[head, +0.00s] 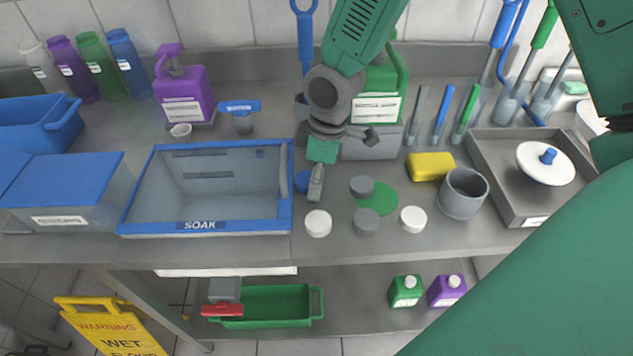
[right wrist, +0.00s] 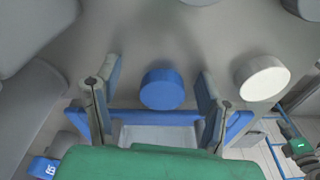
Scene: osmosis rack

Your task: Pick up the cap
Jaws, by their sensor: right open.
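A round blue cap (head: 303,182) lies on the steel counter just right of the SOAK tray, partly hidden by my right gripper (head: 316,184). My right gripper points down at the counter beside it. In the right wrist view the blue cap (right wrist: 162,89) shows between the two spread fingers, with a gap on each side; neither finger visibly touches it. A white cap (head: 318,223) lies in front of the gripper; a white cap also shows in the right wrist view (right wrist: 262,78). My left gripper is not in view.
The blue-rimmed SOAK tray (head: 205,228) stands to the left. Grey discs (head: 366,221), a green disc (head: 379,199), another white cap (head: 413,219), a yellow sponge (head: 431,166) and a grey cup (head: 463,193) lie to the right. The counter's front strip is clear.

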